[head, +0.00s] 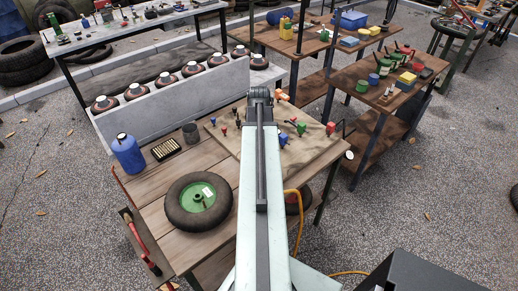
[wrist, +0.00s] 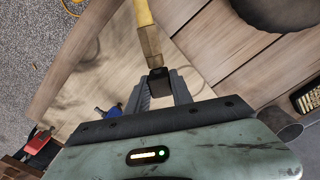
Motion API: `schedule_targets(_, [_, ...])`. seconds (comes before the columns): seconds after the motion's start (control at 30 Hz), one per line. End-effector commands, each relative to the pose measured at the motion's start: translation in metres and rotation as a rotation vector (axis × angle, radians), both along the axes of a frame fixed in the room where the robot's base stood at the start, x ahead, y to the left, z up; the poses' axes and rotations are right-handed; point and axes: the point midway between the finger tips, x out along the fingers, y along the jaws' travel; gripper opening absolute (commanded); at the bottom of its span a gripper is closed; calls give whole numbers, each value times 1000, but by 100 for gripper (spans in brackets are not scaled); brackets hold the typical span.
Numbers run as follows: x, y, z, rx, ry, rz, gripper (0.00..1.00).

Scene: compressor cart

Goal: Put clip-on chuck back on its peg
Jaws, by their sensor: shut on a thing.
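My gripper (wrist: 160,88) is shut on the dark end of a yellow and brown fitting (wrist: 148,40) in the wrist view; I take this to be the clip-on chuck. The fitting runs from between the fingers to the top edge of the picture. The tan board (wrist: 85,90) lies beneath it. In the head view my arm crosses the cart and its dark end hides the fingers and the held part. I cannot tell which of the small coloured fittings on the board (head: 283,141) marks the chuck's peg.
A yellow hose (head: 298,215) hangs right of my arm. Blue (wrist: 110,113) and red (wrist: 38,140) parts lie left of my fingers.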

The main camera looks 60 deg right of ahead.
Motion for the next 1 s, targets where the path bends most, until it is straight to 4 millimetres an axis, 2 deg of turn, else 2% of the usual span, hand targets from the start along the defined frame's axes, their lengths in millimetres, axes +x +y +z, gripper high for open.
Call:
schedule_targets(0.67, [0, 0, -19, 0, 0, 0, 0])
schedule_targets(0.7, [0, 0, -18, 0, 0, 0, 32])
schedule_targets(0.77, [0, 0, -17, 0, 0, 0, 49])
schedule_targets(0.8, [0, 0, -17, 0, 0, 0, 52])
schedule_targets(1.0, [0, 0, -17, 0, 0, 0, 52])
